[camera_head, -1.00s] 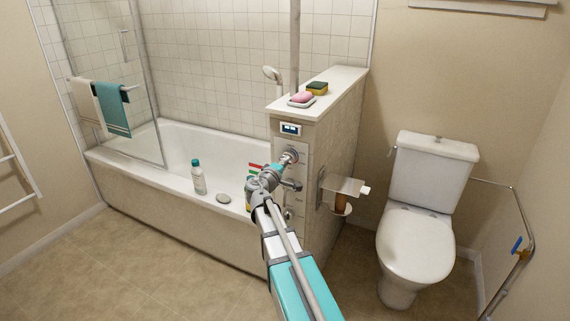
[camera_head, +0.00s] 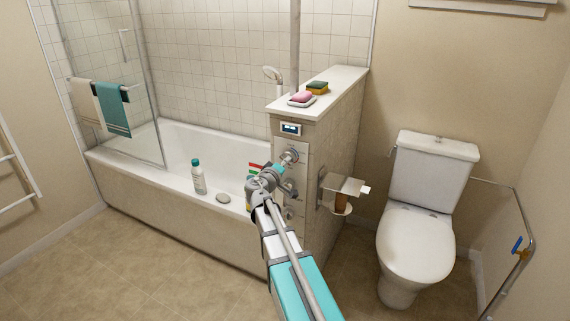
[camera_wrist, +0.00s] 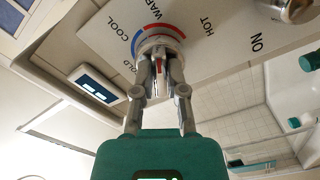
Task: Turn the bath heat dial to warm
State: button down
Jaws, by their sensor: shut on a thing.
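The bath heat dial (camera_wrist: 163,38) is a round grey knob on a white plate, ringed by a blue and red scale. COOL, WARM and HOT can be read around it, and COLD is partly covered. The dial also shows in the head view (camera_head: 290,156) on the end of the half wall. My gripper (camera_wrist: 160,62) is shut on the dial, one finger on each side. A red mark shows on the knob between the fingers. The fingers hide part of the knob, so I cannot tell which word it points to.
A small display (camera_head: 291,129) sits above the dial. A second control (camera_wrist: 309,60) marked ON is beside it. A paper holder (camera_head: 343,185) juts out to the right. The bathtub (camera_head: 150,180) is left, with a bottle (camera_head: 198,178) on its rim. The toilet (camera_head: 415,240) is right.

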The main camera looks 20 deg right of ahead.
jog(key=c, duration=0.7)
grip_release()
jog(key=shift+v, duration=6.05)
jog(key=shift+s+d+f, duration=0.1)
